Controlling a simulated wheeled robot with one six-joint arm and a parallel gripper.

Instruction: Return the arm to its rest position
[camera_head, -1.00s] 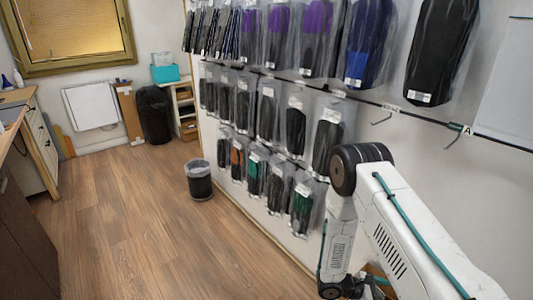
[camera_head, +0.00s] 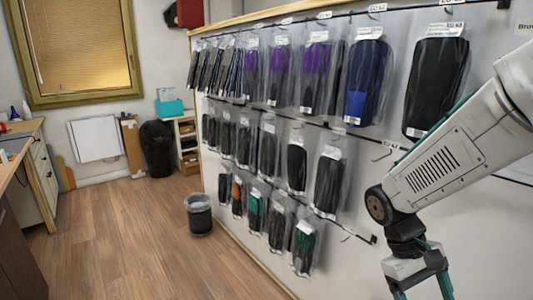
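My white arm reaches in from the right edge, in front of the wall rack, and bends down at a dark joint. At its end, my gripper (camera_head: 422,284) hangs at the bottom right with two teal fingers apart at their upper parts. The fingertips are cut off by the lower picture edge, so I cannot tell whether it is open or holds something. It hangs in front of the bare white wall, to the right of the lowest row of bags.
Bagged insoles hang in rows on the wall rack, including a black one (camera_head: 437,85) and a blue one (camera_head: 366,90) near my arm. An empty hook (camera_head: 383,153) sticks out beside it. A bin (camera_head: 199,214) stands on the floor. The wooden floor (camera_head: 120,235) at left is clear.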

